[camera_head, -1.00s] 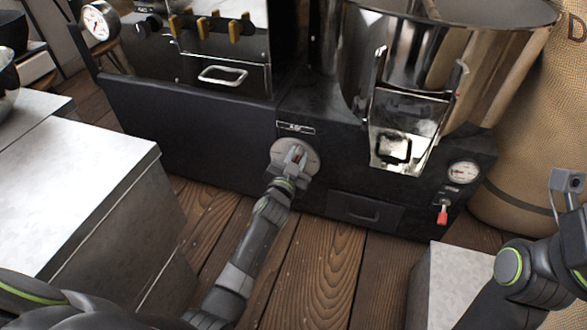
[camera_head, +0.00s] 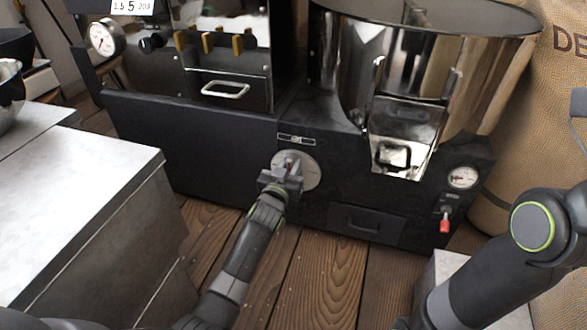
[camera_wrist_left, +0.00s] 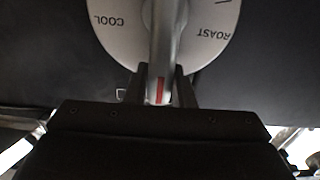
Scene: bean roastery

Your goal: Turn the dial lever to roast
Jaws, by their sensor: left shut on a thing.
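The round pale dial (camera_head: 309,172) is on the dark front of the roasting machine, under a small label plate. My left gripper (camera_head: 287,172) is in front of it, shut on the dial lever. In the left wrist view the metal lever (camera_wrist_left: 163,35) lies between the two fingers (camera_wrist_left: 160,88), its red mark showing near its end. The dial face (camera_wrist_left: 208,52) there reads COOL at left and ROAST at right. The lever points down the picture, between the two words.
A pale-topped counter (camera_head: 75,200) stands at left. A drawer (camera_head: 368,222) and a red-handled switch (camera_head: 444,224) are right of the dial. A chute with a metal gate (camera_head: 399,135) is above. A burlap sack (camera_head: 520,110) stands at right. Plank floor is in front.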

